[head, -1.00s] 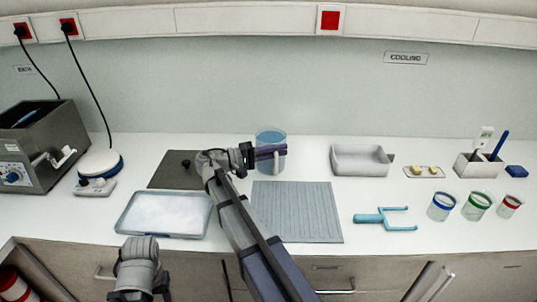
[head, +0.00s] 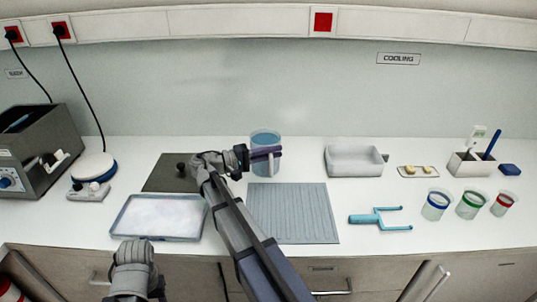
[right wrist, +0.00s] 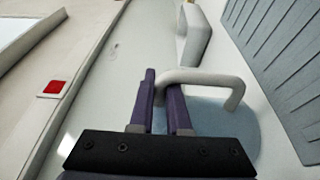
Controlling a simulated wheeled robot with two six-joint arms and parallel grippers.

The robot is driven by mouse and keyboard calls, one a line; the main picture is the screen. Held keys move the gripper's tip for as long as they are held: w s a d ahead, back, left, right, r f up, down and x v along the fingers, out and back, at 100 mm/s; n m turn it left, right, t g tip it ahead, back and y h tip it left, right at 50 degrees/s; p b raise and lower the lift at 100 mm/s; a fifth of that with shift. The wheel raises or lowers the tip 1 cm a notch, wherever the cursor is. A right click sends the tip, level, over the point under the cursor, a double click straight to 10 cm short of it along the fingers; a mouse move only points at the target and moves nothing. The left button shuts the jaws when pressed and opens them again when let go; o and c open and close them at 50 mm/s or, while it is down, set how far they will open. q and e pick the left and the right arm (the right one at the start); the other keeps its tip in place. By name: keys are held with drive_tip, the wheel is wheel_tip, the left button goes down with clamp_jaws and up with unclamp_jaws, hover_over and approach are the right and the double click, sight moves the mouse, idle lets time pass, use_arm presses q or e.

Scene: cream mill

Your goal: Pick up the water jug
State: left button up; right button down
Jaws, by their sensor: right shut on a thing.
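The water jug (head: 265,138) is a clear vessel with blue water and a pale handle. It stands upright at the back of the white counter in the head view. My right gripper (head: 268,154) reaches it from the left and front, with its purple fingers at the handle. In the right wrist view, the fingers (right wrist: 162,100) are shut on one leg of the jug handle (right wrist: 200,75). The blue water (right wrist: 225,125) shows behind the handle, partly hidden by the gripper. Part of my left arm shows at the lower left of the head view; its fingers are out of view.
A ribbed grey mat (head: 293,213) lies in front of the jug, and a dark plate (head: 165,172) lies left of it. A shallow tray (head: 160,217) is at front left. A grey bin (head: 354,160) and a blue fork-like tool (head: 380,217) are to the right.

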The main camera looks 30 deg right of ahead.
drive_tip(key=shift+r, duration=0.15)
wheel_tip(320, 180, up, 10)
drive_tip(key=p, duration=1)
drive_tip(key=shift+w+a, duration=0.1)
